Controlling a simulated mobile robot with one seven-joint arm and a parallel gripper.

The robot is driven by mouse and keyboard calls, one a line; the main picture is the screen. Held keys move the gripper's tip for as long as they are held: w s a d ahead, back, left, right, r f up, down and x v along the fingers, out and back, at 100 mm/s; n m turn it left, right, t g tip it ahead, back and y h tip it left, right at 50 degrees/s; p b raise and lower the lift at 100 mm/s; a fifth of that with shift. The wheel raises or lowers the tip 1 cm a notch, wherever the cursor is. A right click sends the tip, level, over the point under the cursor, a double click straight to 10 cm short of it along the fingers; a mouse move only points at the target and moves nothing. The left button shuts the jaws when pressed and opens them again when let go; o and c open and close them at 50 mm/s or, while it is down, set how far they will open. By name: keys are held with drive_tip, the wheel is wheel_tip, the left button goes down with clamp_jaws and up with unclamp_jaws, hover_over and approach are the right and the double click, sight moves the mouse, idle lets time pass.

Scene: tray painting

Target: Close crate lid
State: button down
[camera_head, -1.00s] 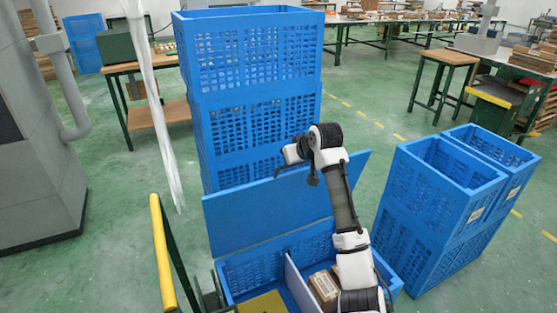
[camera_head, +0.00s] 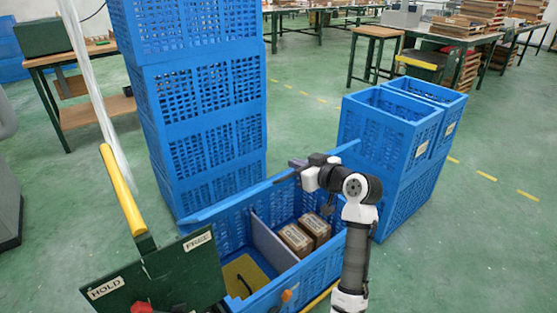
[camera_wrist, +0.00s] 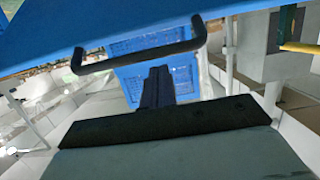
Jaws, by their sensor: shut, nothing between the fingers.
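The open blue crate (camera_head: 322,269) stands in the lower middle of the head view. Its blue lid (camera_head: 349,149) shows nearly edge-on as a narrow strip along the far side, raised off the opening. My gripper (camera_head: 298,166) is at that far edge, partly hidden by my wrist. In the wrist view the lid (camera_wrist: 40,35) fills the top left, with a black bar handle (camera_wrist: 140,55) on it. My gripper (camera_wrist: 157,72) is shut and empty, its tips close to the handle. I cannot tell whether they touch it.
The crate holds two brown boxes (camera_head: 295,239), a grey divider (camera_head: 272,240) and a yellow piece (camera_head: 238,270). A tall stack of blue crates (camera_head: 205,125) stands behind, more crates (camera_head: 395,130) at right. A green panel (camera_head: 165,275) is at front left. Floor at right is clear.

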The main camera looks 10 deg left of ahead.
drive_tip(key=s+d+f+b, duration=0.2)
drive_tip(key=f+b, duration=0.1)
drive_tip(key=f, duration=0.2)
drive_tip(key=s+d+f+y+b, duration=0.1)
drive_tip(key=s+d+f+b, duration=0.2)
drive_tip(key=f+b, duration=0.1)
drive_tip(key=shift+d+f+t, duration=0.3)
drive_tip(key=shift+f, duration=0.05)
